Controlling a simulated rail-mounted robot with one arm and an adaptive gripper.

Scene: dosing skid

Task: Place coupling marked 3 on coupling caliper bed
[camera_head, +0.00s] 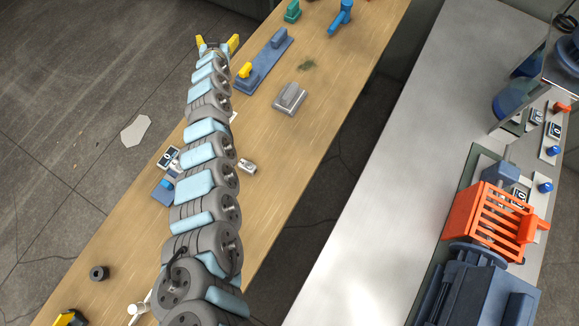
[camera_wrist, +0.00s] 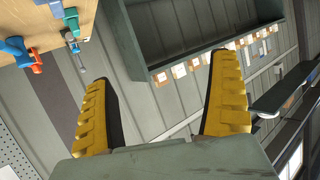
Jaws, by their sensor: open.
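A small metal cylinder (camera_head: 247,166), which may be a coupling, lies on the wooden bench right beside my arm; I cannot read a 3 on it. A blue fixture (camera_head: 163,191) with a small dark display (camera_head: 168,157) near it is partly hidden by my arm at the bench's left side; I cannot tell whether it is the caliper bed. My gripper (camera_head: 217,42) is at the far end of my outstretched arm, near the bench's left edge. In the wrist view its yellow fingers (camera_wrist: 163,115) are wide apart with nothing between them.
A long blue fixture with a yellow part (camera_head: 262,65) and a grey block (camera_head: 290,98) sit on the bench (camera_head: 290,150). A black ring (camera_head: 99,272) lies at the near left. A metal table (camera_head: 390,170) with an orange guard (camera_head: 490,222) stands right, across a gap.

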